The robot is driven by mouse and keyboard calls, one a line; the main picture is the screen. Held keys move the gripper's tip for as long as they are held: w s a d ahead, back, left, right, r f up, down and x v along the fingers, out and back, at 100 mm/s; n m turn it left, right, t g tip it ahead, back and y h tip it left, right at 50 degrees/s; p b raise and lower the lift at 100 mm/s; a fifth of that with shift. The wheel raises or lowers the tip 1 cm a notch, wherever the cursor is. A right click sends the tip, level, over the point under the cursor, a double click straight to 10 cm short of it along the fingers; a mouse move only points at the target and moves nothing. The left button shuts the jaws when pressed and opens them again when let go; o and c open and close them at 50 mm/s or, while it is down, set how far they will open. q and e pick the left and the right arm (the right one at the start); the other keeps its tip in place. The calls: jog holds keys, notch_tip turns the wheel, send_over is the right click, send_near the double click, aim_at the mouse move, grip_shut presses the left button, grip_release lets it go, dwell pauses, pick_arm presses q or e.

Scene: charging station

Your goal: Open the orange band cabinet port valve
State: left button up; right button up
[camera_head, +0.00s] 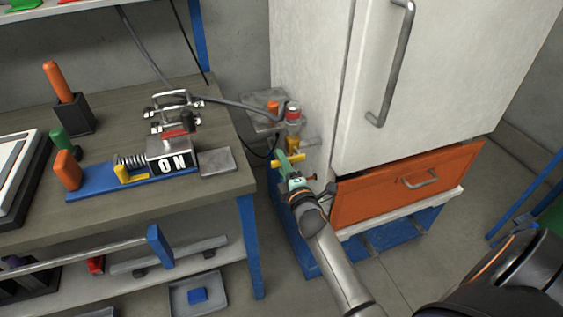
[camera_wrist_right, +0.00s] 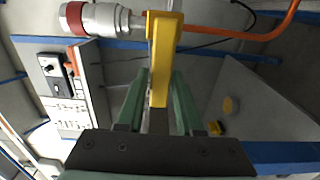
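The white cabinet with an orange band (camera_head: 408,182) stands right of the workbench. Its port valve (camera_head: 292,113), a white body with a red ring, is on the cabinet's left side. It also shows in the wrist view (camera_wrist_right: 100,19). A yellow valve handle (camera_wrist_right: 162,60) hangs off it, also visible in the head view (camera_head: 276,164). My right gripper (camera_head: 284,161) is at the handle. In the wrist view its green fingers (camera_wrist_right: 160,90) lie on both sides of the handle and look closed on it, though exact contact is partly hidden. My left gripper is not in view.
The workbench (camera_head: 222,189) at left holds a clamp fixture (camera_head: 172,150) marked "ON" and has a blue leg (camera_head: 250,245). A grey hose (camera_head: 235,103) runs from the bench toward the port. An orange tube (camera_wrist_right: 270,33) shows beside the valve. Open floor lies right of the cabinet.

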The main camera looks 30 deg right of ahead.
grip_shut()
dwell(1.0)
